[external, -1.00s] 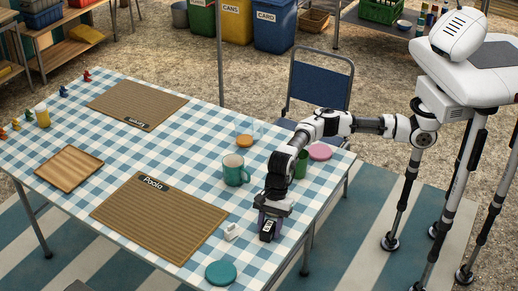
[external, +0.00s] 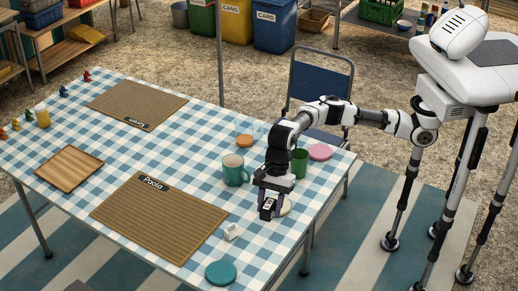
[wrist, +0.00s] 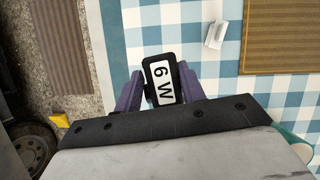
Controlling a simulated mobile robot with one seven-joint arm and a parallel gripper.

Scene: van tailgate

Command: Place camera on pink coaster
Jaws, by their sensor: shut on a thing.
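My gripper (external: 271,200) is shut on a small black block (external: 267,208) with a white label, held over the checked table near its right edge. In the wrist view the block (wrist: 160,80) sits between the two purple fingers, and its label reads "6 W". I cannot tell from its shape whether it is the camera. The pink coaster (external: 320,152) lies bare at the table's right corner, behind the gripper and beyond the green cup. A small white object (external: 232,231) lies left of the gripper; it also shows in the wrist view (wrist: 216,34).
A green cup (external: 300,164) and a teal mug (external: 234,170) stand close behind the gripper. A cream disc (external: 285,207) lies partly hidden beside it. An orange coaster (external: 245,141), a teal coaster (external: 221,272) and the Paola placemat (external: 158,220) are also on the table.

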